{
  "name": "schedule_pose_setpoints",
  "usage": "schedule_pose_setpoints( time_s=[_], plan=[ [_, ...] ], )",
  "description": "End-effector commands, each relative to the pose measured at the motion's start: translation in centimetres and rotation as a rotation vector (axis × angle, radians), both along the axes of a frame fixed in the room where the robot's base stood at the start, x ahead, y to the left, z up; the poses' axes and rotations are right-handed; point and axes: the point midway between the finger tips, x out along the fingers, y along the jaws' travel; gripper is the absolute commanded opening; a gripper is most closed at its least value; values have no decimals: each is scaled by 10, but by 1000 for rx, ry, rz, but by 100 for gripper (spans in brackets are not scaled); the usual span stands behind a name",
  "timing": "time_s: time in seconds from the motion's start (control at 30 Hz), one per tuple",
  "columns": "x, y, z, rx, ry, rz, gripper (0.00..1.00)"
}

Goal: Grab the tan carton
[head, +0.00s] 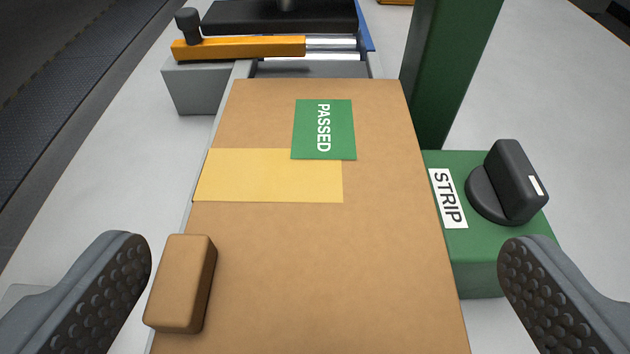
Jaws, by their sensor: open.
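The tan carton (330,265) is large and flat-topped in the head view, running from the lower edge up the middle. It has a yellow strip (265,177) across its left side and a green PASSED label (338,130) near its far end. A small brown rounded block (178,283) is at the carton's near left edge; I cannot tell whether it is attached. My gripper (322,250) is wide open, one dark studded finger on each side of the picture. The left finger appears close to the brown block. Nothing shows held between the fingers. The carton's near end is cut off.
A green base with a STRIP label (448,198) and a black knob (510,183) stands right of the carton, below a green post (450,70). An orange bar (240,48) and metal rollers (335,62) lie beyond its far end. A dark belt (70,110) runs at far left.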

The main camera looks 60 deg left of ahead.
Motion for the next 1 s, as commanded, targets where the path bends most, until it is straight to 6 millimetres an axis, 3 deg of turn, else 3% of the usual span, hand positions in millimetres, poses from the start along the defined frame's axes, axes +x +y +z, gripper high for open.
schedule_pose_setpoints(
  time_s=[0.27, 0.6, 0.93, 1.0],
  plan=[
    [8, 13, -7, 1, 2, -1, 100],
    [27, 44, -23, 1, 2, -1, 100],
    [29, 47, -24, -1, 1, -2, 100],
    [29, 47, -24, -1, 1, -2, 81]
  ],
)
